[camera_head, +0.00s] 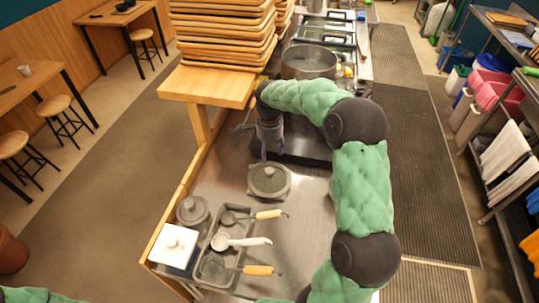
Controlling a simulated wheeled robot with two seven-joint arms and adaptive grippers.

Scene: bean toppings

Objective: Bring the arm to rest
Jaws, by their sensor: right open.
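My right arm, in a green padded cover, reaches up the counter (312,220) and bends left at the far end. My right gripper (266,155) points down, open, just behind a round lidded pot (269,181). I cannot tell whether it touches anything. Nothing shows held in it. Only a small green piece of my left arm shows at the bottom left edge, and its gripper is out of view.
A tray (211,236) with several ladles, a grey lidded pot (193,212) and a white lidded box (174,246) sit at the near left. A large pot (309,62) and stacked wooden trays (222,35) stand behind. Shelves line the right.

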